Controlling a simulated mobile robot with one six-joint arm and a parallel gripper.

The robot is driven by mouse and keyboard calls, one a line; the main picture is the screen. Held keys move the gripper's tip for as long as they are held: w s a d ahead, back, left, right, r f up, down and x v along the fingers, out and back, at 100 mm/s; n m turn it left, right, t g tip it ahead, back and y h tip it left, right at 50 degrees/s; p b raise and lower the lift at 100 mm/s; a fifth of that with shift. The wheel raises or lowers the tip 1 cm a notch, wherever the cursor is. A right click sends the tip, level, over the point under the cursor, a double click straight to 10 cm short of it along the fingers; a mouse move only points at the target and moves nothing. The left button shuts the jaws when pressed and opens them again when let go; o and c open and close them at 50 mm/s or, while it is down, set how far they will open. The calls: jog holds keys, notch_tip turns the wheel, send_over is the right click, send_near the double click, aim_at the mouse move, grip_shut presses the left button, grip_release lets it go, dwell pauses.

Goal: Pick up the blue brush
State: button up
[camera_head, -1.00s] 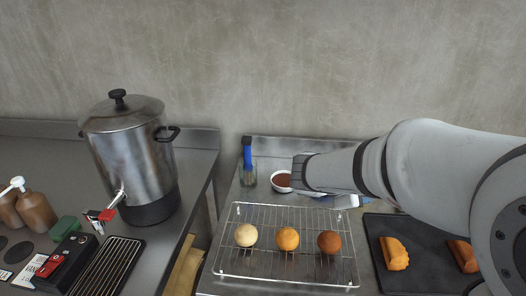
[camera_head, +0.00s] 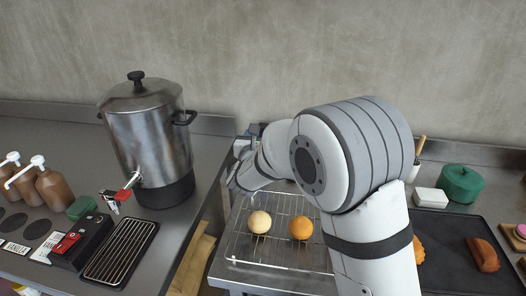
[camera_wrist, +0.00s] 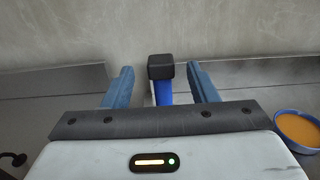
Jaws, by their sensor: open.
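The blue brush shows in the wrist view as a blue handle (camera_wrist: 163,94) with a black block-shaped end. It appears between the two blue fingers of my gripper (camera_wrist: 161,88), with space on both sides; how deep it sits between them I cannot tell. In the head view only a small blue and dark part of the brush (camera_head: 254,130) shows behind my arm near the wall. My gripper is open there too, mostly hidden by my own wrist. The brush's lower end and its glass are hidden.
A wire rack (camera_head: 270,255) with round buns stands in front, partly behind my arm. A bowl of orange filling (camera_wrist: 298,130) is at right in the wrist view. A steel urn (camera_head: 148,140) stands left. A dark tray (camera_head: 460,285) and green pot (camera_head: 461,184) are right.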

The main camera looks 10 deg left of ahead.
aim_at(263, 128)
jog(key=w, duration=0.3)
jog(key=shift+w, duration=0.3)
jog(key=c, duration=1.1)
